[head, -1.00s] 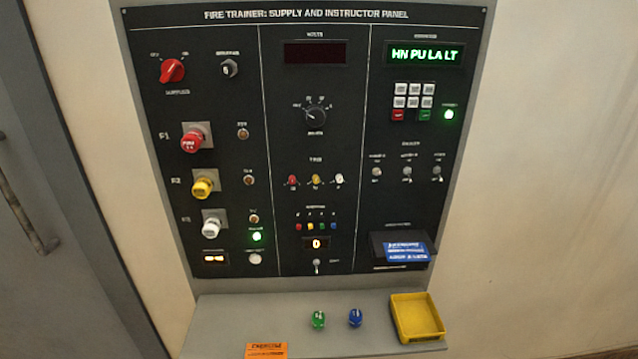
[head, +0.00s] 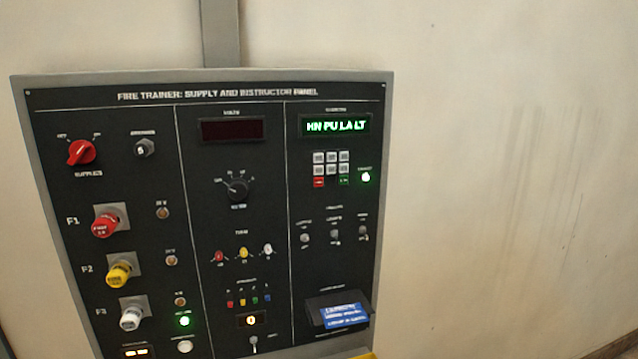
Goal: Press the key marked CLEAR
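The keypad (head: 331,164) is on the upper right of the black panel, below a green-lit display (head: 335,125) that reads about "HN PU LA LT". It has rows of white keys (head: 331,157), with a red key (head: 319,182) at the bottom left and a green key (head: 344,181) at the bottom right. The key lettering is too small to read, so I cannot tell which one is marked CLEAR. My gripper is not in view.
Toggle switches (head: 335,235) and a holder with blue cards (head: 345,315) are below. Red, yellow and white knobs (head: 121,273) stick out on the left. The wall right of the panel is bare.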

